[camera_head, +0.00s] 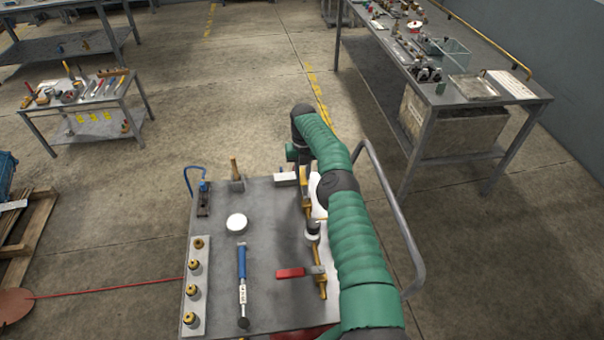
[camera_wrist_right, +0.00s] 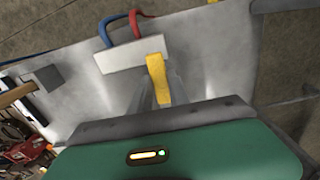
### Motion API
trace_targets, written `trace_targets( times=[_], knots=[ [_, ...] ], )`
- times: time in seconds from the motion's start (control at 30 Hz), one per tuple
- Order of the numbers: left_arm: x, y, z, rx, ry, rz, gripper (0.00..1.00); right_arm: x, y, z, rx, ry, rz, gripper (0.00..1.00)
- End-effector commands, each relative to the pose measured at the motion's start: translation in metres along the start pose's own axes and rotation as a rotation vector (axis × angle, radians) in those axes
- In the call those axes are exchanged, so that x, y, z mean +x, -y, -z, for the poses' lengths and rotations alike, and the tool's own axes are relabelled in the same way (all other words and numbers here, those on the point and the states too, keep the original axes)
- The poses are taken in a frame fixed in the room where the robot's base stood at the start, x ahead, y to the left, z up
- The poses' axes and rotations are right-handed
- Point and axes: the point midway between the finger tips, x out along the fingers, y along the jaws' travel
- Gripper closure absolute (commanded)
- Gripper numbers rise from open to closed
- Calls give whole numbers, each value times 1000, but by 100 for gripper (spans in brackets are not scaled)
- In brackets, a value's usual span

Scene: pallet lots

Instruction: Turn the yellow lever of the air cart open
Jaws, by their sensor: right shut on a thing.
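The yellow lever (camera_wrist_right: 156,72) shows in the right wrist view, standing in front of a white block (camera_wrist_right: 122,57) with a blue and a red hose behind it. My right gripper (camera_wrist_right: 161,97) has its grey fingers on both sides of the lever and is shut on it. In the head view my green right arm reaches over the right side of the air cart (camera_head: 268,215) to its far edge. There the arm hides most of the gripper and the lever. The white block (camera_head: 285,179) shows just left of the wrist. My left gripper is not in view.
A red-handled valve (camera_head: 291,272) sits on brass piping nearer me. The cart top also bears a white disc (camera_head: 237,222), a blue-handled tool (camera_head: 242,270) and several brass fittings (camera_head: 194,266). A curved grey rail (camera_head: 400,215) runs along the right side.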

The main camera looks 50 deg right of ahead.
Motion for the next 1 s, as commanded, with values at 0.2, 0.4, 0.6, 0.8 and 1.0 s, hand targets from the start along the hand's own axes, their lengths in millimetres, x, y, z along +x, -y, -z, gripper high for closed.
trace_targets(
  times=[0.2, 0.4, 0.6, 0.8, 1.0],
  knots=[
    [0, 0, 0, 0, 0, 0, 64, -5, 2, -4, 7, 16, 1, 72],
    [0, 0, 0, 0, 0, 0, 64, -3, 2, -2, 4, 9, 1, 56],
    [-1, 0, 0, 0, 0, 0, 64, -3, 1, -2, 2, 6, 1, 56],
    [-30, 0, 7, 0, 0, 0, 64, -38, -6, 0, -4, 6, 0, 56],
    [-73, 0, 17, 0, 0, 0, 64, -92, -20, 2, -16, 5, 0, 56]
  ],
)
